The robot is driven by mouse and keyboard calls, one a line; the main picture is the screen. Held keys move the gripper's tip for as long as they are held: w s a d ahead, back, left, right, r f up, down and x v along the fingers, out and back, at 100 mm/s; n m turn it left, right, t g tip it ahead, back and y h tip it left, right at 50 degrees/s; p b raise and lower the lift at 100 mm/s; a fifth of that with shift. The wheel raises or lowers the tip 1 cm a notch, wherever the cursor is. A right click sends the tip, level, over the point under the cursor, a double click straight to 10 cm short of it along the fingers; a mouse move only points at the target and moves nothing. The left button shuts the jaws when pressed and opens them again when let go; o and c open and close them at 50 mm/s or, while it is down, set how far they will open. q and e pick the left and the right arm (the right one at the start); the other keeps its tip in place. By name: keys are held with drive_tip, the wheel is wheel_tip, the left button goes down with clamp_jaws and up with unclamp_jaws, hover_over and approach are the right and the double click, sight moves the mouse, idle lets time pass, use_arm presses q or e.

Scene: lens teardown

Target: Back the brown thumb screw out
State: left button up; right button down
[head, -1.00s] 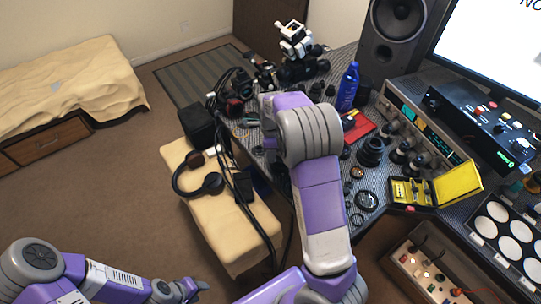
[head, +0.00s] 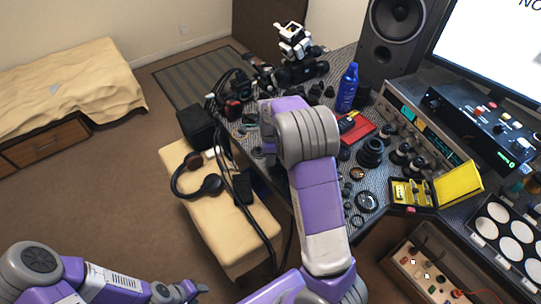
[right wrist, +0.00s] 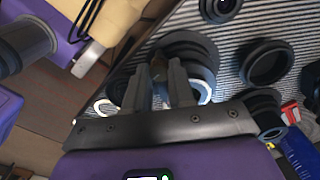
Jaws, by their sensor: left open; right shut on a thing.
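The brown thumb screw (right wrist: 158,69) shows as a small brownish piece between the fingertips of my right gripper (right wrist: 159,78) in the right wrist view. The fingers are shut on it. A dark, round, stepped lens part (right wrist: 200,52) lies just behind the fingertips; I cannot tell whether the screw is still seated in it. In the head view my right arm hides the screw and most of the right gripper. My left gripper (head: 196,289) is open and empty at the bottom left, low over the floor and away from the desk.
The desk mat holds loose lens rings, including a dark ring (right wrist: 268,63). A blue bottle (head: 347,88), a red pad (head: 360,129) and an open yellow case (head: 457,184) stand right of my arm. Headphones (head: 188,185) lie on a beige bench (head: 238,230).

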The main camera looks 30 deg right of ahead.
drive_tip(key=n+p, duration=0.2)
drive_tip(key=n, duration=0.1)
drive_tip(key=shift+r, duration=0.1)
drive_tip(key=n+p, duration=0.1)
drive_tip(key=n, duration=0.1)
drive_tip(key=shift+n, duration=0.4)
drive_tip(key=n+p, duration=0.1)
drive_tip(key=n, duration=0.2)
drive_tip(key=shift+n, duration=0.3)
drive_tip(key=shift+n+p, duration=0.55)
drive_tip(key=shift+n, duration=1.55)
drive_tip(key=c, duration=1.2)
unclamp_jaws()
